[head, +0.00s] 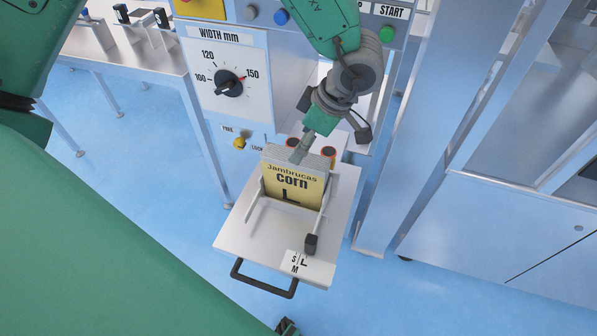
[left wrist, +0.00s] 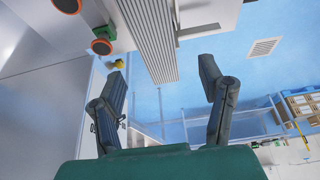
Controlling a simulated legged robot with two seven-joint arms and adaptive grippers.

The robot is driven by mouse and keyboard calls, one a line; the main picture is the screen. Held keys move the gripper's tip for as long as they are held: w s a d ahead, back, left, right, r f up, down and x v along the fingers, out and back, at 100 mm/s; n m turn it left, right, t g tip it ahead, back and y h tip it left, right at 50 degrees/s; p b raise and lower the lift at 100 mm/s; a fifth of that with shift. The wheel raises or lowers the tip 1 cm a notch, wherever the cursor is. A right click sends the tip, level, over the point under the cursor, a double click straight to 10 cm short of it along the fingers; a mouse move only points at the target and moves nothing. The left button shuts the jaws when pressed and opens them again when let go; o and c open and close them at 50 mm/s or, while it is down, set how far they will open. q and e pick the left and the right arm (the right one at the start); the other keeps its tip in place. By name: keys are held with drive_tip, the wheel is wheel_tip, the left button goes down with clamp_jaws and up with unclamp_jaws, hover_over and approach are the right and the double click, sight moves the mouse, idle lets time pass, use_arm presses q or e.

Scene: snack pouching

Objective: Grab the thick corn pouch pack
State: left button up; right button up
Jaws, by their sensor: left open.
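The thick corn pouch pack (head: 292,186), yellow-fronted with "Jambrucas corn L" on it, stands upright in a white pull-out tray (head: 240,240). My left gripper (head: 303,150) reaches down from the top of the head view to the pack's upper edge. In the left wrist view, the open fingers of my left gripper (left wrist: 162,66) are spread wide. The pack (left wrist: 150,35) shows there as a grey ribbed stack of edges, lying between the finger lines. I cannot tell whether a finger touches it.
The tray has a front handle (head: 264,279) and a black slider knob (head: 310,244) beside an S/M/L label. Behind it stands a machine panel with a width dial (head: 229,83) and a yellow lock knob (head: 240,143). Orange-ringed round parts (head: 328,152) sit close behind the pack.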

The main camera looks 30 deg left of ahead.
use_arm(q)
hover_over(295, 180)
drive_tip(key=w+a, duration=0.1)
drive_tip(key=w, duration=0.1)
wheel_tip(295, 180, down, 4)
drive_tip(key=shift+w+f, duration=0.1)
drive_tip(key=shift+f, duration=0.05)
drive_tip(key=shift+w+d+x, duration=0.1)
drive_tip(key=shift+d+x, duration=0.05)
drive_tip(key=shift+x, duration=1.1)
drive_tip(key=shift+w+d+x, duration=0.1)
drive_tip(key=shift+d+x, duration=0.1)
drive_tip(key=shift+x, duration=1.05)
drive_tip(key=shift+s+f, duration=0.15)
drive_tip(key=shift+f, duration=0.2)
clamp_jaws()
